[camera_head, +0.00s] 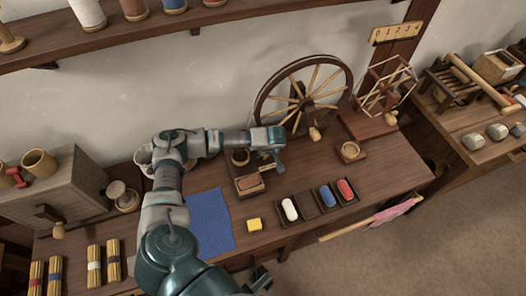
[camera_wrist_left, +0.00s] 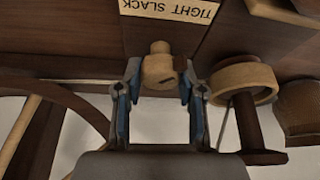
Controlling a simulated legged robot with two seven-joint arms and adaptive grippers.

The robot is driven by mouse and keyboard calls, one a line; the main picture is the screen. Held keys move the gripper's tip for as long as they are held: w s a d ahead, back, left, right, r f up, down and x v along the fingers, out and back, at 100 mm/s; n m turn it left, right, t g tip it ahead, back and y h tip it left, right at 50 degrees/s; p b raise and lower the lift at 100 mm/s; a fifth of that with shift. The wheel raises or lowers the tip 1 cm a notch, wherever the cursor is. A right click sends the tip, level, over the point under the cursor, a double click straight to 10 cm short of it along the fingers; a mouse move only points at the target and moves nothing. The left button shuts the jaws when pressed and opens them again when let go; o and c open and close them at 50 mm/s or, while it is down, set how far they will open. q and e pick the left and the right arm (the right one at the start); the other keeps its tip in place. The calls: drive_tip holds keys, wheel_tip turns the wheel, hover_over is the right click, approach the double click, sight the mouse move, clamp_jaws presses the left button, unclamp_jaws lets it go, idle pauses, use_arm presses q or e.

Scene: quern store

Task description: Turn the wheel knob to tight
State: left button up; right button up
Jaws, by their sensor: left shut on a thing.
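The wheel knob (camera_wrist_left: 158,66) is a pale round wooden knob with a small dark mark near its lower edge, seen in the left wrist view. A cream label (camera_wrist_left: 170,10) reading TIGHT SLACK shows upside down above it. My left gripper (camera_wrist_left: 160,84) has its blue-lined fingers on both sides of the knob, shut on it. In the head view my left gripper (camera_head: 277,152) is over the bench in front of the spinning wheel (camera_head: 261,108), and I cannot make out the knob there. My right gripper (camera_head: 259,280) shows only as dark fingers at the bottom edge.
A round wooden cup (camera_head: 350,151) stands right of my left gripper. A wooden reel frame (camera_head: 388,85) is farther right.

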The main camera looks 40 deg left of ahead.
use_arm(q)
drive_tip(key=shift+d+m+t, duration=0.3)
drive_tip(key=shift+d+m, duration=0.05)
drive_tip(key=shift+m, duration=0.25)
drive_tip(key=o, duration=1.1)
drive_tip(key=shift+d+r, duration=0.1)
drive_tip(key=v, duration=1.2)
drive_tip(key=shift+d, duration=0.15)
